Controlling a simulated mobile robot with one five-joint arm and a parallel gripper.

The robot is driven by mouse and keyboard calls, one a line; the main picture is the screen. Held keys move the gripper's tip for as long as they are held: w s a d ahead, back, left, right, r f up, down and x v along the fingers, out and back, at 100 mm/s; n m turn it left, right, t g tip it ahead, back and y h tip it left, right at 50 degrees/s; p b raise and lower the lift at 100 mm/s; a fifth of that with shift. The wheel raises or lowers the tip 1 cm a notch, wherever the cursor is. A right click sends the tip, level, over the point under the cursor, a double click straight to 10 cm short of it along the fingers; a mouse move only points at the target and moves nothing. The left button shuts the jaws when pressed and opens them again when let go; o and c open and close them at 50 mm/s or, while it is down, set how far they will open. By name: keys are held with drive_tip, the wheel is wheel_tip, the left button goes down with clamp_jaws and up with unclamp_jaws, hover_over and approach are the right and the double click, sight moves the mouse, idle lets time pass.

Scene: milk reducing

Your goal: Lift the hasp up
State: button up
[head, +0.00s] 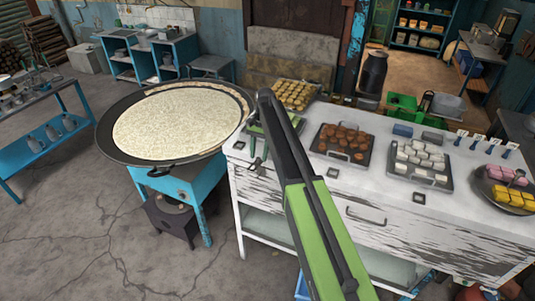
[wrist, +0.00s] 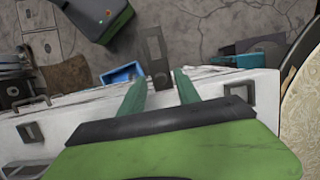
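The hasp (wrist: 160,67) is a dark grey metal plate with a slot, sticking out past the edge of the white worn table (wrist: 95,118) in the wrist view. My gripper (wrist: 160,77) has its two green fingers spread, one on each side of the hasp's near end. The fingers look apart from the plate, with nothing held; contact cannot be judged for certain. In the head view my gripper (head: 258,147) hangs over the table's left front end, and a small metal piece that looks like the hasp (head: 256,164) shows below it, partly covered by my arm.
Trays of brown sweets (head: 343,140) and white sweets (head: 420,160) stand to the right. A wide pan of milk (head: 180,123) on a blue stand is close on the left.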

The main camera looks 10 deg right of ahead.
drive_tip(key=a+p+v, duration=0.1)
drive_tip(key=p+v, duration=0.5)
drive_tip(key=v, duration=0.1)
drive_tip(key=shift+d+r+p, duration=0.25)
drive_tip(key=shift+d+p, duration=0.05)
drive_tip(key=shift+p, duration=0.1)
drive_tip(key=s+d+f+n+t+b, duration=0.1)
drive_tip(key=s+d+f+n+b, duration=0.2)
drive_tip(key=s+f+b, duration=0.8)
drive_tip(key=s+d+f+n+t+h+b, duration=0.1)
drive_tip(key=s+d+f+n+b, duration=0.2)
drive_tip(key=s+d+f+b, duration=0.4)
drive_tip(key=s+f+b, duration=0.5)
drive_tip(key=s+f, duration=0.1)
drive_tip(key=s, duration=0.6)
drive_tip(key=shift+t+h, duration=0.3)
drive_tip(key=shift+t, duration=0.1)
drive_tip(key=shift+d, duration=0.1)
